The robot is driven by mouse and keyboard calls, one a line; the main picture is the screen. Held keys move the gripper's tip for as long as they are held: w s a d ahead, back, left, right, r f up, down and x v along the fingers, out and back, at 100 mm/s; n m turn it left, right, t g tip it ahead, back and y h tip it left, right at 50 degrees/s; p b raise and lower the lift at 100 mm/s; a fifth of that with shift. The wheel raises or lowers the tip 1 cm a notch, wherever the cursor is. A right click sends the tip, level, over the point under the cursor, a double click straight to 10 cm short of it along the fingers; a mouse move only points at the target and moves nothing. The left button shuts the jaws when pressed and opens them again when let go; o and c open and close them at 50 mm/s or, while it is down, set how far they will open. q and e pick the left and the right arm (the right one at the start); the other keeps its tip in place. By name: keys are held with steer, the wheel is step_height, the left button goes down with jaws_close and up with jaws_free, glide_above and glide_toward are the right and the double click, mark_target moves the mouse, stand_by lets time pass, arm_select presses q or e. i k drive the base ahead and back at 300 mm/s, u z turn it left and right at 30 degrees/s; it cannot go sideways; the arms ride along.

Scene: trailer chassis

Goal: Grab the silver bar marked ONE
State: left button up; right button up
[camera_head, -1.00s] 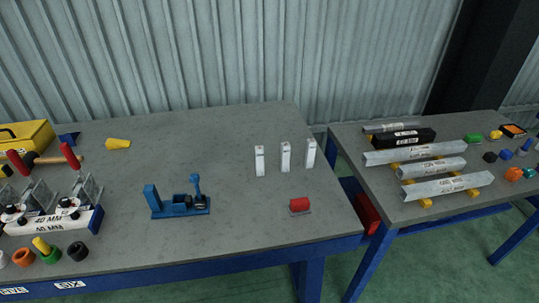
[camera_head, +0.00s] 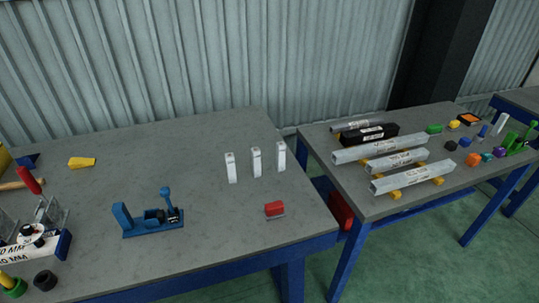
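Three long silver bars lie side by side on yellow supports on the right table: a far one (camera_head: 380,149), a middle one (camera_head: 395,161) and a near one (camera_head: 412,177). A shorter grey bar (camera_head: 357,125) lies behind them, beyond a black block. Each bar carries a white label, but the print is too small to read, so I cannot tell which is marked ONE. Neither of my grippers is in view.
The right table (camera_head: 372,208) stands beyond a gap from the left table (camera_head: 200,235). The left table holds a blue fixture (camera_head: 150,222), three white upright blocks (camera_head: 256,162) and a red block (camera_head: 275,209). Small coloured parts lie right of the bars.

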mark_target(255, 152)
steer(key=z, duration=1.4)
steer(key=i, duration=1.35)
steer(key=u, duration=2.95)
